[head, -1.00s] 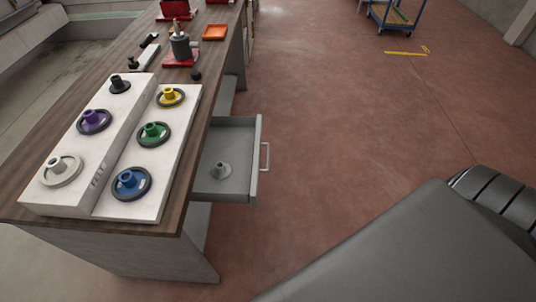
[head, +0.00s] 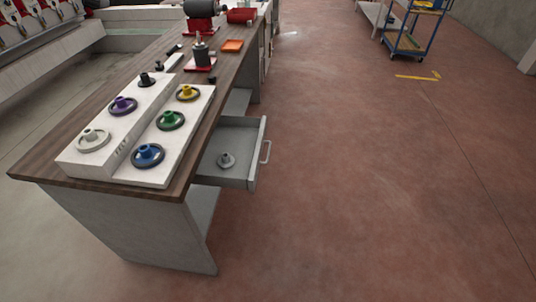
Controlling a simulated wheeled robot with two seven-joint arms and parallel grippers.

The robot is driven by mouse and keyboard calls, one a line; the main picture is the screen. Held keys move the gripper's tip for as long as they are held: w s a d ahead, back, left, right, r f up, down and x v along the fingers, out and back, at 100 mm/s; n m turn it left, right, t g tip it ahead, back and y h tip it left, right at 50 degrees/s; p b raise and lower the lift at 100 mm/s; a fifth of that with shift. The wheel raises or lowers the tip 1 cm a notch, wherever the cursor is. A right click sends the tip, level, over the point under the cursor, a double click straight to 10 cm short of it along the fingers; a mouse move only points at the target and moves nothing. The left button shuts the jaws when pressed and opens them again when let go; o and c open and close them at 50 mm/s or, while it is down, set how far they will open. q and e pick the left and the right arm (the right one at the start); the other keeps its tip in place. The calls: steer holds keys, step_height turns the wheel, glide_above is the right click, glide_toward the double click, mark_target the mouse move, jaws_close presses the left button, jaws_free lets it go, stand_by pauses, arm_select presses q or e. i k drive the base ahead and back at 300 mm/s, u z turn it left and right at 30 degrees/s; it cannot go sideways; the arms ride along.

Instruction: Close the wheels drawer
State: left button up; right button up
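The wheels drawer (head: 238,178) is a grey drawer under the right side of the wooden workbench (head: 70,145). It stands pulled out over the floor. A light vertical handle (head: 266,152) is on its front face. One grey wheel (head: 226,160) lies on the drawer's bottom. Neither of my grippers shows in the head view.
On the benchtop, a white stepped rack (head: 158,178) holds several coloured wheels. A blue cart (head: 412,28) stands far back. The red floor right of the drawer is clear.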

mark_target(243, 138)
steer(key=z, duration=0.15)
steer(key=i, duration=0.95)
steer(key=u, duration=0.6)
steer(key=k, duration=1.3)
steer(key=u, duration=0.55)
steer(key=i, duration=1.45)
steer(key=z, duration=0.6)
